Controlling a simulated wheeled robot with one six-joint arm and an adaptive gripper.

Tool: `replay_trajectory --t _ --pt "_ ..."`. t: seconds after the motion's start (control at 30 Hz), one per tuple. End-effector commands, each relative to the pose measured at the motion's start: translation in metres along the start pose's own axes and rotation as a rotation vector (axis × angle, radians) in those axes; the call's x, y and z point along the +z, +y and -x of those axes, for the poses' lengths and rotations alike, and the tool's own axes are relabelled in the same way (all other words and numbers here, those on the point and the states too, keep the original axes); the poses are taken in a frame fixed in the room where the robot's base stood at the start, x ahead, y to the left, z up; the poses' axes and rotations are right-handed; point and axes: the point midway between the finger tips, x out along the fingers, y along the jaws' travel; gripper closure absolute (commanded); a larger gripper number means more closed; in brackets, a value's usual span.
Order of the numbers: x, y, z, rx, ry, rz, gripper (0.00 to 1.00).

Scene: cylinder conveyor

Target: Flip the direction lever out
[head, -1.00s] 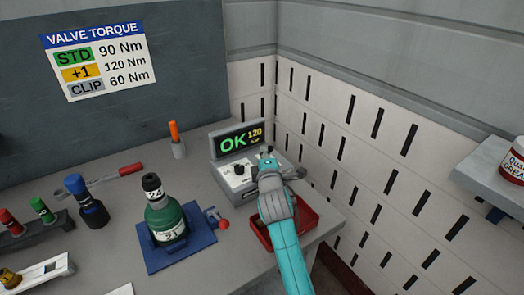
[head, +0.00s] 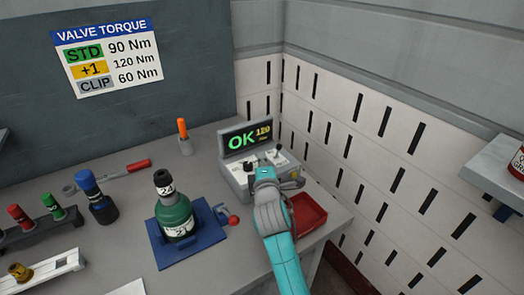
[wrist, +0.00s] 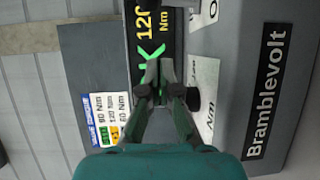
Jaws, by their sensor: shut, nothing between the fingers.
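The grey controller box (head: 232,172) stands at the back right of the bench, its screen (head: 246,138) reading OK 120. A black knob (head: 248,167) shows on its panel, and a small dark-tipped lever (head: 280,149) stands at the panel's right. I cannot tell which way the lever is set. My gripper (head: 265,173) is in front of the panel, below and left of the lever in the head view. In the wrist view my gripper (wrist: 160,66) is shut and empty, its tips over the screen's edge. A black knob (wrist: 194,100) shows close beside the right finger; contact is unclear.
A red tray (head: 308,212) lies right of my arm. A green bottle-shaped part (head: 175,217) stands on a blue fixture (head: 158,247) with a red-knobbed handle (head: 232,219). An orange-handled tool (head: 182,128) stands left of the box. The slotted wall (head: 350,150) is close on the right.

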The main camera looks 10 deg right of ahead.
Motion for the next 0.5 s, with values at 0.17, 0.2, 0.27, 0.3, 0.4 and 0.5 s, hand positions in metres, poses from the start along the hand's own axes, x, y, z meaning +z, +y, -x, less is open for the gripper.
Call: replay_trajectory --t 0.17,0.2,0.27,0.3,0.4,0.5 --pt "-0.002 -0.012 0.028 -0.001 0.001 0.001 1.0" --pt "-0.002 -0.014 0.033 -0.001 0.001 0.001 1.0" --pt "-0.002 -0.016 0.038 -0.001 0.001 0.0 1.0" --pt "-0.002 -0.018 0.041 -0.001 0.001 -0.001 1.0" --pt "-0.002 -0.019 0.047 0.0 0.001 -0.001 1.0" --pt "-0.002 -0.02 0.049 0.001 0.0 0.0 1.0"
